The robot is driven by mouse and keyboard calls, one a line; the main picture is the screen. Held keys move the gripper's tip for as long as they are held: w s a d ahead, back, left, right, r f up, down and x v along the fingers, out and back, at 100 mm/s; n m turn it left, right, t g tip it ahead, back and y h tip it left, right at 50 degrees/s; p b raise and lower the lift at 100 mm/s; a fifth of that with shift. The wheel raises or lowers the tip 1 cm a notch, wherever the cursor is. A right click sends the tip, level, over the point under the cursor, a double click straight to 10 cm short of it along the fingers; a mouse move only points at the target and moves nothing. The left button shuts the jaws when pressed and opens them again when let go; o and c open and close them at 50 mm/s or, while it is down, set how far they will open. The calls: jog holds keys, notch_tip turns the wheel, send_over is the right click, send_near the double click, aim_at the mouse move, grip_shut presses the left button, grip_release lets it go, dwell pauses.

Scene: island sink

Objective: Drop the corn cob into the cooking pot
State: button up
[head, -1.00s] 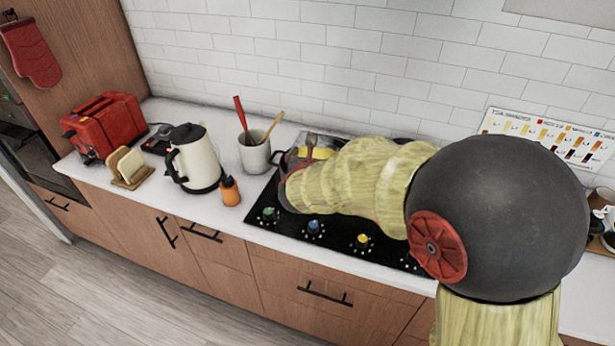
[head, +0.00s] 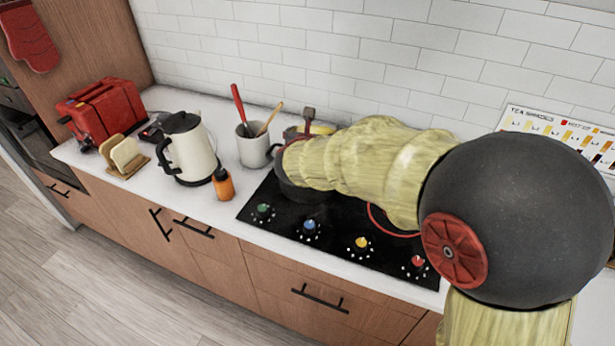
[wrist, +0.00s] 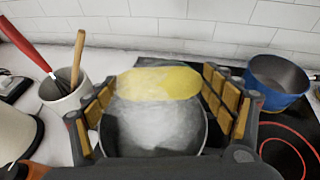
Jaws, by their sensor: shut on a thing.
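The yellow corn cob (wrist: 160,84) lies crosswise between the padded fingers of my gripper (wrist: 158,98) in the wrist view. My gripper is shut on it. Below the cob is a dark-rimmed pot (wrist: 203,132) with a whitish, hazy inside. The cob appears above the far part of this pot; its exact height is hard to tell. In the head view, my arm hides most of the gripper (head: 305,125) and the cob; a bit of the dark pot (head: 290,190) shows under the arm on the cooktop.
A blue pot (wrist: 277,97) stands to the right on the black cooktop (head: 335,235), near a red burner ring. A utensil cup (head: 253,152), a kettle (head: 192,155) and an orange bottle (head: 223,186) stand to the left. The tiled wall is close behind.

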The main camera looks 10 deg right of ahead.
jog(key=shift+f+b, duration=0.8)
jog(key=shift+f, duration=0.6)
jog(key=o, duration=1.3)
jog(key=shift+c, duration=0.2)
jog(key=v, duration=1.2)
jog(key=shift+w+r+m, duration=0.1)
jog(key=shift+m, duration=0.2)
